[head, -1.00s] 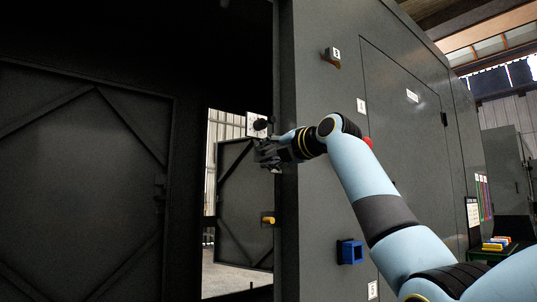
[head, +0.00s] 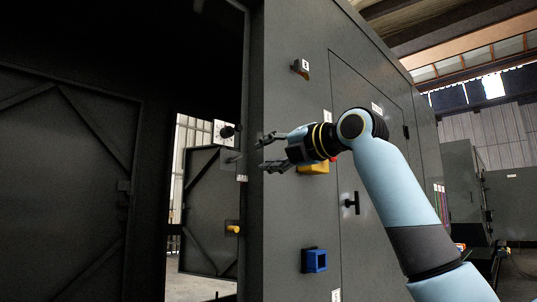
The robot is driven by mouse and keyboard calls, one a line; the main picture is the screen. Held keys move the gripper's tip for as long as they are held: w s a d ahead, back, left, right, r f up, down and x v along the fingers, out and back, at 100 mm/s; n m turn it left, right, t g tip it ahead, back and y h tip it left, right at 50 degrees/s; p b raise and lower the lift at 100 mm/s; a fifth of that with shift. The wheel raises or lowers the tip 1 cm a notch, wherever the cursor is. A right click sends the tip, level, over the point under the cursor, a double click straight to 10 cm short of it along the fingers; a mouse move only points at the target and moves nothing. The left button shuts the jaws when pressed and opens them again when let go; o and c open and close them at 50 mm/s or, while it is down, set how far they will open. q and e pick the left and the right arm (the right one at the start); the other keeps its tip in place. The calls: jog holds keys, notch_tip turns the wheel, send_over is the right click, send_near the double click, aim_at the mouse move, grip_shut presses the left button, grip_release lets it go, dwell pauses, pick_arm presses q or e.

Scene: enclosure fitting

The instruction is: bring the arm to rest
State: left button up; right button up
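My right arm comes in from the lower right of the head view. Its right gripper (head: 267,153) points left, with its two fingers spread apart and nothing between them. It stands in front of the dark enclosure's side wall (head: 290,215), close to that wall's left edge. A black knob on a white plate (head: 228,131) shows just left of the fingertips, apart from them in the picture. My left gripper is not in view.
On the enclosure wall are a blue square socket (head: 315,261), a black T-shaped handle (head: 352,203) and a yellow part (head: 315,168) partly hidden behind my wrist. A yellow peg (head: 233,229) is by the opening. A dark braced door (head: 62,190) fills the left.

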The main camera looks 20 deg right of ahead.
dwell(0.4)
notch_tip(320, 180, down, 36)
jog(key=w+m+g+h, duration=0.1)
jog(key=m+g+h, duration=0.1)
jog(key=m+g, duration=0.3)
jog(key=s+d+f+m+g+h, duration=0.1)
jog(key=s+f+m+g, duration=0.15)
jog(key=f, duration=0.65)
jog(key=s+d+f+m+g, duration=0.1)
jog(key=s+f, duration=0.3)
jog(key=f, duration=0.4)
jog(key=s+d+f+m+g+h, duration=0.1)
jog(key=s+f, duration=0.2)
jog(key=f, duration=0.6)
jog(key=s+d+f+m+g+h, duration=0.15)
jog(key=s+f+m+g, duration=0.45)
jog(key=s+f, duration=1.95)
jog(key=s+f+m, duration=0.2)
jog(key=s+m, duration=0.2)
jog(key=s, duration=0.4)
jog(key=s+f+m+h, duration=0.1)
jog(key=s+m, duration=0.3)
jog(key=s, duration=0.5)
jog(key=s+f+m, duration=0.4)
jog(key=s+m, duration=0.1)
jog(key=s, duration=0.4)
jog(key=shift+s+d+g, duration=0.15)
jog(key=shift+s+g, duration=0.05)
jog(key=shift+g, duration=0.15)
